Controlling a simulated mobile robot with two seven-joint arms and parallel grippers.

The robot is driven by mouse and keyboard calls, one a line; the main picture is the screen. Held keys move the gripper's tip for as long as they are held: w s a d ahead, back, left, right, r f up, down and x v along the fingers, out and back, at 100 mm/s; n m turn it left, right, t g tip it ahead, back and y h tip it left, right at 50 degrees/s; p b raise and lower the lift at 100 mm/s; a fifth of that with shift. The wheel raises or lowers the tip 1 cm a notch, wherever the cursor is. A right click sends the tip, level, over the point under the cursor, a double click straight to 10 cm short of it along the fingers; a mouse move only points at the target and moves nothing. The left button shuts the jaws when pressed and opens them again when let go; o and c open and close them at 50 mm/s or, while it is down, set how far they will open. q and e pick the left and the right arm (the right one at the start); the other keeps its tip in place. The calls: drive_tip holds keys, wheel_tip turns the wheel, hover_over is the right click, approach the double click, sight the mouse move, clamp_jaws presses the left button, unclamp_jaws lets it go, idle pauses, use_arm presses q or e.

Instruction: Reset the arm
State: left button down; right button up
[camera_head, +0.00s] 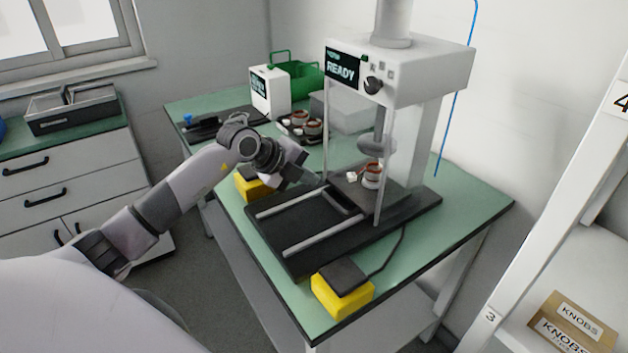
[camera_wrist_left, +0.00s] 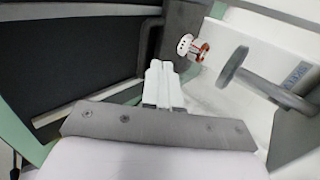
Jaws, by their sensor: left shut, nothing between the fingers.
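My left arm comes in from the left in the head view. Its gripper (camera_head: 294,180) is over the left part of the black machine base, beside the yellow block at the back left. In the left wrist view the left gripper's fingers (camera_wrist_left: 161,85) are together with nothing between them. A stator with copper-coloured windings (camera_head: 372,174) sits on the plate inside the test machine (camera_head: 412,72), whose screen reads READY. The stator also shows in the left wrist view (camera_wrist_left: 191,47), ahead of and apart from the fingers. My right gripper is not in view.
Two yellow blocks with dark tops, one in front (camera_head: 343,292) and one at the back left (camera_head: 250,190), flank the machine base. A tray with stators (camera_head: 296,136), a green basket (camera_head: 303,82) and a white box stand behind. A shelf with a KNOBS box (camera_head: 567,322) is right.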

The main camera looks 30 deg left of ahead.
use_arm(q)
drive_tip(key=shift+s+a+r, duration=0.15)
drive_tip(key=shift+s+r, duration=0.05)
